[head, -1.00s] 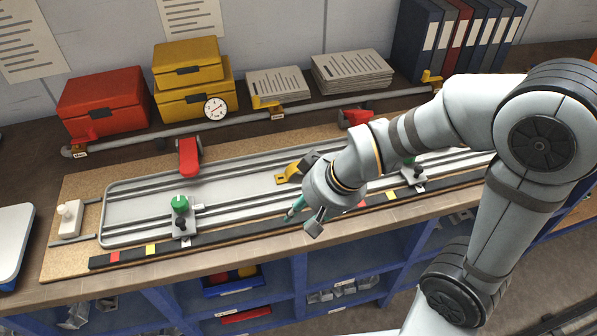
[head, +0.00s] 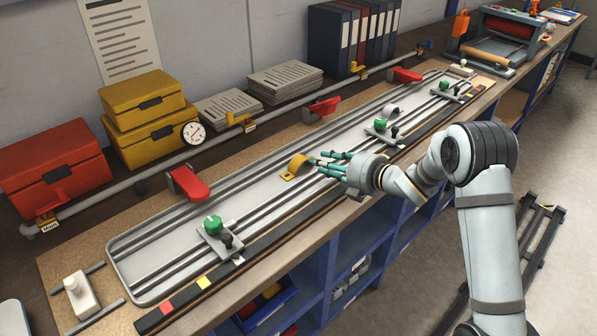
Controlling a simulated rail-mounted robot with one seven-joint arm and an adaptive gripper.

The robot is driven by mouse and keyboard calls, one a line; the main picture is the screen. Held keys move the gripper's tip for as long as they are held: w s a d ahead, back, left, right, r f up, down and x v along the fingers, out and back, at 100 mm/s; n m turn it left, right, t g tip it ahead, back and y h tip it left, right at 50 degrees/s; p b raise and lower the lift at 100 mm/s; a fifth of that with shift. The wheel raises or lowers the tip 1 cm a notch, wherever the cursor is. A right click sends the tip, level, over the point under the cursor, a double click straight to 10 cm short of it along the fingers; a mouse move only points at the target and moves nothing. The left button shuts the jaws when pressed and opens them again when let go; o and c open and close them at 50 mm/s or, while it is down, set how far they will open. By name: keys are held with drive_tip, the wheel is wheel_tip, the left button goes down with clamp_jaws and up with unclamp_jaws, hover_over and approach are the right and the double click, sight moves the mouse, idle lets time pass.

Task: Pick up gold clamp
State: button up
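A gold clamp (head: 296,166), a curved strap with a flat foot, lies on the long grey metal tray (head: 265,190) in the head view. My gripper (head: 322,163) is just right of it. Its teal-tipped fingers are spread apart and point left at the clamp. The nearest fingertip is very close to the clamp's right side; I cannot tell whether they touch. The clamp does not appear held. Another gold clamp-like piece (head: 241,121) sits on the grey pipe behind.
Green-knobbed fixtures (head: 213,226) and (head: 381,126) stand along the tray. Red clamps (head: 188,183) and (head: 321,108) line its back edge. A grey strap (head: 391,112) lies farther along. The tray between the gold clamp and the near green knob is clear.

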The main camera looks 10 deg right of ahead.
sight(299, 157)
drive_tip(key=x, duration=0.3)
drive_tip(key=shift+w+a, duration=0.1)
drive_tip(key=shift+w, duration=0.2)
drive_tip(key=shift+w+a+p, duration=0.2)
drive_tip(key=shift+p, duration=0.25)
drive_tip(key=x, duration=0.1)
drive_tip(key=p+x, duration=0.1)
drive_tip(key=x, duration=0.1)
drive_tip(key=shift+w+a+p, duration=0.15)
drive_tip(key=shift+a+p, duration=0.15)
drive_tip(key=shift+a, duration=0.15)
drive_tip(key=shift+w+a+f, duration=0.25)
drive_tip(key=shift+w, duration=0.2)
drive_tip(key=c, duration=0.3)
drive_tip(key=c, duration=0.4)
clamp_jaws()
